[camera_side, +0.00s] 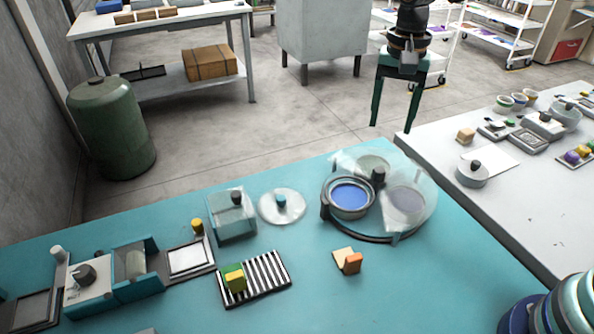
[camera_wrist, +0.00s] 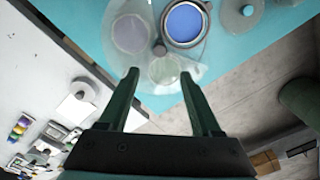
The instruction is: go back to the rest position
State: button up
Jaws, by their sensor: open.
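My gripper (camera_side: 391,127) hangs at the upper right of the side view, fingers pointing down. Its two dark green fingers are well apart, with nothing between them. It appears in the air, clear of the teal table (camera_side: 130,215). In the wrist view my gripper (camera_wrist: 160,76) is also open and empty. Beyond its tips lies a round carousel (camera_side: 372,238) with a clear cover and a blue-filled dish (camera_side: 350,196); the blue dish also shows in the wrist view (camera_wrist: 184,22). I see no contact between the fingers and anything.
A small orange block (camera_side: 352,263) and a striped mat (camera_side: 267,270) with a green and yellow block (camera_side: 235,278) lie on the teal table. A clear lid (camera_side: 281,206) lies left of the carousel. A white table (camera_side: 510,210) with bowls stands right. Floor shows behind.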

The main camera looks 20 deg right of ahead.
jog(key=s+d+r+n+t, duration=0.2)
jog(key=s+d+n, duration=0.1)
jog(key=s, duration=0.3)
jog(key=s+d+r+n+t, duration=0.3)
jog(key=s+d+n, duration=0.1)
jog(key=s+n, duration=0.2)
jog(key=shift+s+r+t, duration=0.3)
jog(key=shift+s, duration=0.45)
